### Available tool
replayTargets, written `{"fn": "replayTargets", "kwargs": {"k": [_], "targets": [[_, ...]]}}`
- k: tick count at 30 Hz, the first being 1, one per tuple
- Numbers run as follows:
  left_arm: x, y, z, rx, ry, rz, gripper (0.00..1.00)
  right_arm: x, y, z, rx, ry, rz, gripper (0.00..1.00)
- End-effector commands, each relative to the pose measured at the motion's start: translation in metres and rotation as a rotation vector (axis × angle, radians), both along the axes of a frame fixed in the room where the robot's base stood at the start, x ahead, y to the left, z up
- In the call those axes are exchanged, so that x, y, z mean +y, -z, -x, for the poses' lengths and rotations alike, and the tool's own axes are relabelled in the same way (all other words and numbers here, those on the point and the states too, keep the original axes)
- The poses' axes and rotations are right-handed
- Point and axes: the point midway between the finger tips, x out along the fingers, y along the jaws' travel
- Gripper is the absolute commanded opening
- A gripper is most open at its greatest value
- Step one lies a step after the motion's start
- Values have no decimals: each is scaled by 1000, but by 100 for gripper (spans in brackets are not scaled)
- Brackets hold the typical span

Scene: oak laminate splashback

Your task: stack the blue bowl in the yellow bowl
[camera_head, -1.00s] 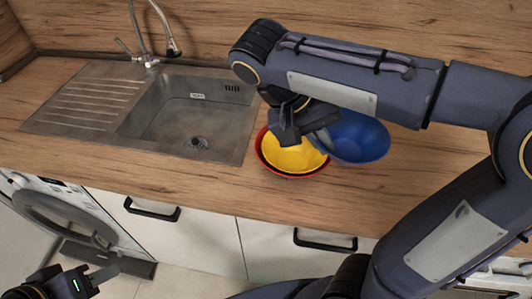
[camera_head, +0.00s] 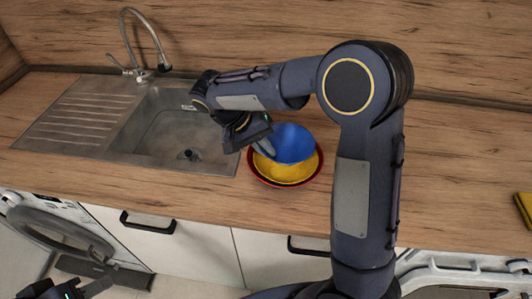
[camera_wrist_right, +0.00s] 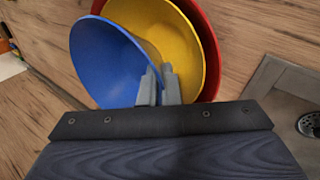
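The blue bowl (camera_head: 292,142) is held tilted over the yellow bowl and covers part of it; it also shows in the right wrist view (camera_wrist_right: 103,60). The yellow bowl (camera_head: 290,174) sits inside a red bowl (camera_head: 263,181) on the counter; both show behind the blue bowl in the right wrist view, yellow (camera_wrist_right: 180,50) and red (camera_wrist_right: 209,50). My right gripper (camera_head: 264,146) is shut on the blue bowl's rim, with its fingertips (camera_wrist_right: 157,86) at the wall. I cannot tell whether the blue bowl touches the yellow one. My left gripper (camera_head: 92,284) is low at the left, apart from the bowls, its fingers partly cut off.
A steel sink (camera_head: 160,125) with a drainer and tap (camera_head: 150,45) lies left of the bowls. A yellow item (camera_head: 524,206) is at the right edge of the counter. The wooden splashback rises behind. The counter (camera_head: 450,180) right of my right arm is mostly clear.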

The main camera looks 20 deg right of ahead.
Motion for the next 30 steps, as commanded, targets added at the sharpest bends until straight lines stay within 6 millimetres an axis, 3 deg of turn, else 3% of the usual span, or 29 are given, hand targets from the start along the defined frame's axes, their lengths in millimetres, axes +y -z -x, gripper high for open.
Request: {"fn": "replayTargets", "kwargs": {"k": [5,27,30], "targets": [[0,-1,0,0,0,0,36,-1,23,1,3,0,1,0],[0,8,0,0,0,0,36,-1,35,1,2,0,0,0],[0,8,0,0,0,0,36,0,35,1,2,0,0,12]]}}
